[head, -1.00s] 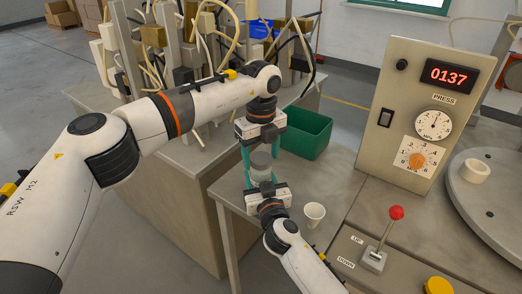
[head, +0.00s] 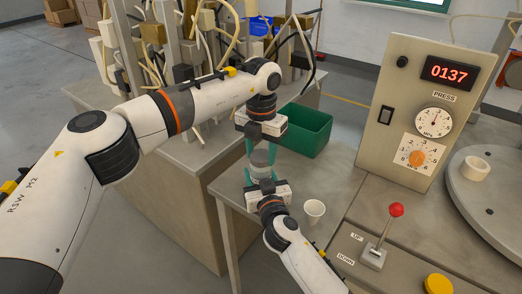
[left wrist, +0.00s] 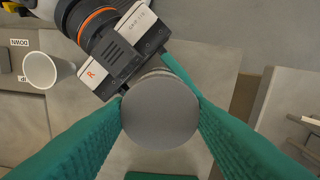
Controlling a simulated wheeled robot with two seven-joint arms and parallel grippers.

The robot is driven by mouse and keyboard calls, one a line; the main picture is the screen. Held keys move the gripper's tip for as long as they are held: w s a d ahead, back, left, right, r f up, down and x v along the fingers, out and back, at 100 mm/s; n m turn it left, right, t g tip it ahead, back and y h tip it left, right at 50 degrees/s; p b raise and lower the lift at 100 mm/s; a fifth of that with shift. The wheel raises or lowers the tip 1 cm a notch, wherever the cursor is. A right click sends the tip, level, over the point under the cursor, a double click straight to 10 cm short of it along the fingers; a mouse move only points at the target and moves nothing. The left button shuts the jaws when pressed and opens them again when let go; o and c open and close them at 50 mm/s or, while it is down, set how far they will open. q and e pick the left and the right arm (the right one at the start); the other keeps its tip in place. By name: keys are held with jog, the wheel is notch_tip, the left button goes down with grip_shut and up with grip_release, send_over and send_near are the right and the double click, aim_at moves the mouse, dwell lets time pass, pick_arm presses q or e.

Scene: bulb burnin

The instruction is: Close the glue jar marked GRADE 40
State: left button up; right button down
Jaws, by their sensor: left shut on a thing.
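A small grey jar (head: 260,172) stands between my two grippers in the head view, with a round grey lid (left wrist: 160,110) at its top. My left gripper (head: 261,153) reaches down from above, its green fingers on both sides of the lid, shut on it. In the left wrist view the lid's flat top fills the space between the fingers and hides most of the jar. My right gripper (head: 262,178) comes from the front, its fingers around the jar's body. No marking on the jar is legible, and whether the lid is fully seated cannot be told.
A white cup (head: 314,211) stands on the bench right of my right gripper. A green bin (head: 307,133) is behind. The press panel (head: 408,110) and a red-knobbed lever (head: 384,238) are at the right. A cluttered rack (head: 175,50) stands at the back left.

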pick_arm(q)
jog(key=m, duration=1.3)
jog(key=o, duration=1.2)
jog(key=shift+c, duration=0.2)
jog(key=shift+r, duration=0.1)
notch_tip(320, 180, up, 12)
pick_arm(e)
jog(key=c, duration=0.6)
grip_release()
jog(key=shift+o, duration=0.2)
